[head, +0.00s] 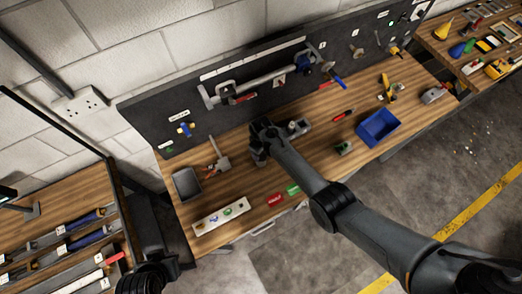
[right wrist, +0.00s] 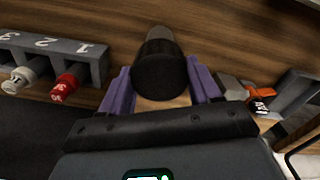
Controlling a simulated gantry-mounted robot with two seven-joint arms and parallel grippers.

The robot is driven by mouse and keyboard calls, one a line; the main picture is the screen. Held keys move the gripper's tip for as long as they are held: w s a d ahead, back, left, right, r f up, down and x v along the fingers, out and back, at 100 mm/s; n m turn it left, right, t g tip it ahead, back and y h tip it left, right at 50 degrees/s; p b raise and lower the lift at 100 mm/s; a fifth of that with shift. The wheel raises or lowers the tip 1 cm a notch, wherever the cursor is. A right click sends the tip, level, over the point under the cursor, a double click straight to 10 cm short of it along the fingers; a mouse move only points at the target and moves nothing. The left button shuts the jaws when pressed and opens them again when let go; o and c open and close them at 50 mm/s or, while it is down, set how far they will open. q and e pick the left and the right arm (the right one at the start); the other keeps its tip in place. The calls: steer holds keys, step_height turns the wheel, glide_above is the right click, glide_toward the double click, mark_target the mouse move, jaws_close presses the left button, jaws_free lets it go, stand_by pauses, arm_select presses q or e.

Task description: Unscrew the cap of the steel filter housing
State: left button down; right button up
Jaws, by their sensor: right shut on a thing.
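My right gripper (head: 262,143) is low over the middle of the bench, and its arm comes in from the lower right. In the right wrist view, its purple fingers (right wrist: 160,92) are shut on a dark round cylinder (right wrist: 160,77), which looks like the filter housing's cap. A greyer body (right wrist: 158,42) continues beyond it, and I cannot make out the thread or joint. In the head view the gripper hides this part. My left arm shows dark at the lower left, and its gripper (head: 143,195) is too dark to read.
A grey numbered rack (right wrist: 50,52) with red and white pieces stands beside the gripper. A grey tray (head: 187,185) and a labelled white strip (head: 220,215) lie left. A blue bin (head: 378,128) stands right. The black panel (head: 150,112) rises behind the bench.

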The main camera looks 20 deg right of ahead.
steer(key=n, duration=0.4)
steer(key=shift+n, duration=0.3)
steer(key=n, duration=0.4)
steer(key=shift+n, duration=0.3)
steer(key=o, duration=1.2)
steer(key=shift+c, duration=0.4)
